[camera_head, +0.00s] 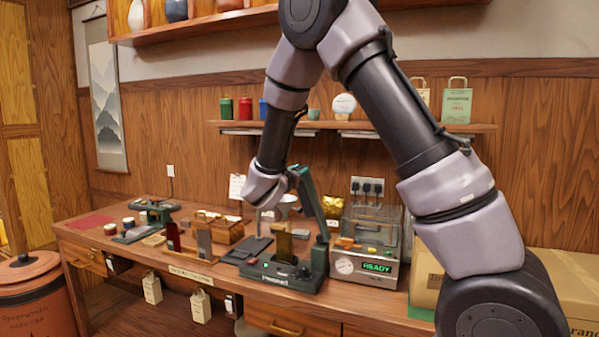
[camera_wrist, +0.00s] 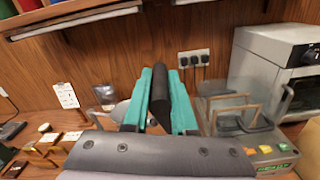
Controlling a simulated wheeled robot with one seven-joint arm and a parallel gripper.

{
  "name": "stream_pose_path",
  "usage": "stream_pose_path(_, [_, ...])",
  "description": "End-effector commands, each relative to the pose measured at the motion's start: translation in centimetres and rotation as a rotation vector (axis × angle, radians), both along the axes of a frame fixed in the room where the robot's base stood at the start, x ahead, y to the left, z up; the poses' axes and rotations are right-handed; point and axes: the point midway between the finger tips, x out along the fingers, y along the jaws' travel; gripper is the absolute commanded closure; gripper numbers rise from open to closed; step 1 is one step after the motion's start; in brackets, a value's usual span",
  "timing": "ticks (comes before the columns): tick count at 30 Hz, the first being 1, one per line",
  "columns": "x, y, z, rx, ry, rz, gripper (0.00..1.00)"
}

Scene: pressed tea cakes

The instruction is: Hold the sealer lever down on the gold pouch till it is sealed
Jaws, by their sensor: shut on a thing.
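The sealer (camera_head: 283,279) stands near the front edge of the counter, with a small green light on its base. A gold pouch (camera_head: 283,243) stands upright at the sealer. The sealer lever (camera_head: 314,207) is raised, slanting up and left from the hinge post on the right, apart from the pouch. My gripper (camera_head: 294,174) is at the lever's upper end. In the wrist view my gripper (camera_wrist: 160,76) has its green fingers shut on the black lever handle (camera_wrist: 160,96). The pouch cannot be made out in the wrist view.
A grey machine (camera_head: 365,268) showing READY stands just right of the sealer. Another gold pouch (camera_head: 333,204) is behind. A wooden box (camera_head: 224,232) and small items lie left. A wall shelf (camera_head: 350,127) runs above. A round-lidded bin (camera_head: 30,268) is far left.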

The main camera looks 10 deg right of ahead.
Motion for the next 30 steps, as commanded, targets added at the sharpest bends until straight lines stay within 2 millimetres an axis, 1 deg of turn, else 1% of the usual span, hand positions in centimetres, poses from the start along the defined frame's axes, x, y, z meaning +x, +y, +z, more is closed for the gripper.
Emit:
stream_pose_path(1, [-0.1, 0.0, -0.3, -0.003, 0.007, 0.000, 1.00])
stream_pose_path(8, [-0.1, 0.0, -0.4, -0.005, 0.009, -0.001, 1.00])
stream_pose_path(14, [0.4, 0.9, -0.7, -0.039, 0.030, 0.000, 1.00])
stream_pose_path(20, [1.6, 3.1, -1.8, -0.139, 0.086, 0.002, 1.00])
stream_pose_path(23, [2.5, 4.6, -2.7, -0.208, 0.125, 0.003, 1.00])
stream_pose_path(30, [4.5, 8.2, -6.0, -0.405, 0.237, 0.002, 1.00])
